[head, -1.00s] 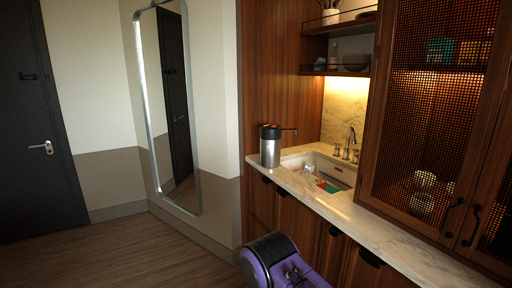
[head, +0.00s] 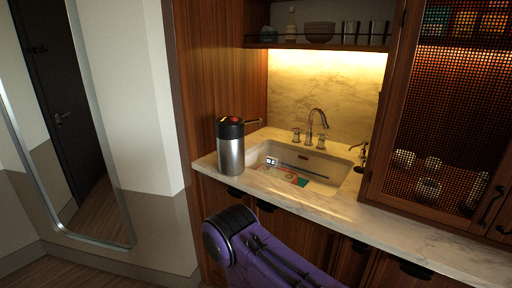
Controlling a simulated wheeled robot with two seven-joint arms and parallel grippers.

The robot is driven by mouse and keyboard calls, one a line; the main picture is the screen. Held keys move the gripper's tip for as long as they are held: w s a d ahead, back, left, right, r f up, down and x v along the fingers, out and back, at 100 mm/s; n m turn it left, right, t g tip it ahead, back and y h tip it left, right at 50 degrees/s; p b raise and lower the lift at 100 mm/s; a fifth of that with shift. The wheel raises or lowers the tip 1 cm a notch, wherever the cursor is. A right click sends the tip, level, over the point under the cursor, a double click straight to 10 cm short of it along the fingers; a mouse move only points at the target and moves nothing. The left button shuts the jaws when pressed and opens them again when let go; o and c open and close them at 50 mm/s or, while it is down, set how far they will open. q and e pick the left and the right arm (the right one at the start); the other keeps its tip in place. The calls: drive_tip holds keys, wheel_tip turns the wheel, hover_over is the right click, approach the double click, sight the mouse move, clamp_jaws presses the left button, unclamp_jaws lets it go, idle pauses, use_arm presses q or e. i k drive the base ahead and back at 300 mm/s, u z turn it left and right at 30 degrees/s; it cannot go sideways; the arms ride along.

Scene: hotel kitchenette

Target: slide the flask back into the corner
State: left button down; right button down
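The flask (head: 231,147) is a steel cylinder with a black top, a red spot on the lid and a spout or handle pointing right. It stands upright on the marble counter (head: 350,222) near its left end, left of the sink. The wood side panel and the marble backsplash (head: 320,95) meet in the corner behind it, and bare counter shows between. A purple and black arm part of mine shows at the bottom, in front of the counter. No gripper fingers are in view.
The sink (head: 305,167) holds colourful flat items. A faucet (head: 318,125) stands behind it. A shelf (head: 320,45) with a bowl and cups hangs above. A mesh-door cabinet (head: 440,120) rises at the right. A mirror (head: 75,130) leans at the left wall.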

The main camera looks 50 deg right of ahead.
sight(229, 135)
drive_tip(key=z, duration=0.8)
drive_tip(key=i, duration=0.95)
drive_tip(key=z, duration=1.2)
drive_tip(key=i, duration=0.2)
drive_tip(key=z, duration=0.05)
